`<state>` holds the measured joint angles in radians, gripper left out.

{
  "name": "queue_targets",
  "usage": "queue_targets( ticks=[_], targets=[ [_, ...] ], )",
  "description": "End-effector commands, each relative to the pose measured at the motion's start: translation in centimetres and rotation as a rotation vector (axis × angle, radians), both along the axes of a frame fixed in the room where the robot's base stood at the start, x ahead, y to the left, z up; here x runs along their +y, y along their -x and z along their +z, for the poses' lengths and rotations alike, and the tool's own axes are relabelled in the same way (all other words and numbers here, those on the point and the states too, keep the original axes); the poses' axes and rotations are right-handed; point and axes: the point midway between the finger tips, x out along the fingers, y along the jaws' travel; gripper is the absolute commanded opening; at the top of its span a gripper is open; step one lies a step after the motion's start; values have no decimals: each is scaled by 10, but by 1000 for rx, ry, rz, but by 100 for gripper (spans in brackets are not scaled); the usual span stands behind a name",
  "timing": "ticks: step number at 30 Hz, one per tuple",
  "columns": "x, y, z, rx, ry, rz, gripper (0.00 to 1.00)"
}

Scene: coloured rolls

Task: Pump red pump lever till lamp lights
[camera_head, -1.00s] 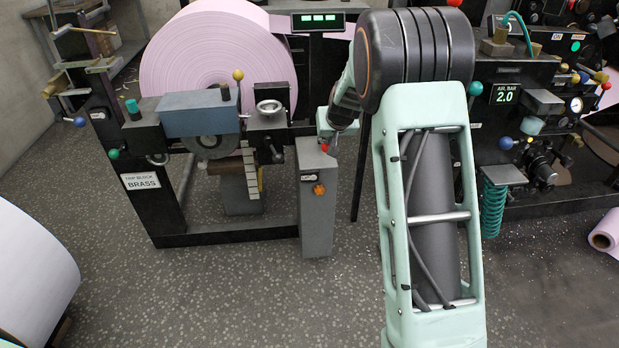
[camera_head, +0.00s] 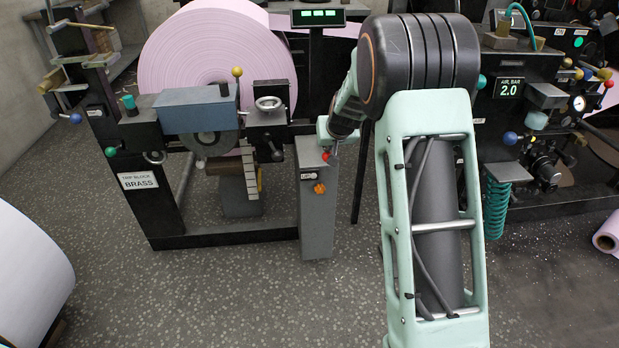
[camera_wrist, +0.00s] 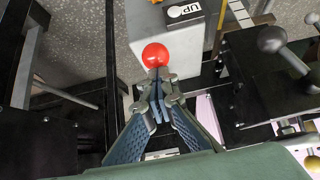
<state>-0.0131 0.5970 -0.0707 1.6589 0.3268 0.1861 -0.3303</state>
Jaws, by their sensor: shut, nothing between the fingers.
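The red ball knob of the pump lever (camera_head: 326,156) sits at the top of a narrow grey pedestal (camera_head: 317,220). In the wrist view the red knob (camera_wrist: 155,55) is just beyond my fingertips, beside the pedestal top (camera_wrist: 170,35). My gripper (camera_wrist: 158,80) is shut and empty, its tips against or very close to the knob; contact cannot be told for sure. The lever's rod is hidden. In the head view my wrist hides most of the gripper. I cannot tell which part is the lamp.
A dark machine with an AIR, BAR 2.0 display (camera_head: 508,87) is at right. The speckled floor in front is clear.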

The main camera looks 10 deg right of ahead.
Motion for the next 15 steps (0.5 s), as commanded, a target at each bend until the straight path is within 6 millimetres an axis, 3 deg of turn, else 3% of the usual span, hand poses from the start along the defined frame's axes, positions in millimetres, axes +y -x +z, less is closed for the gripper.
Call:
queue_targets(
  ticks=[15],
  targets=[
    [0, 6, -28, 7, 0, 0, 0]
  ],
)
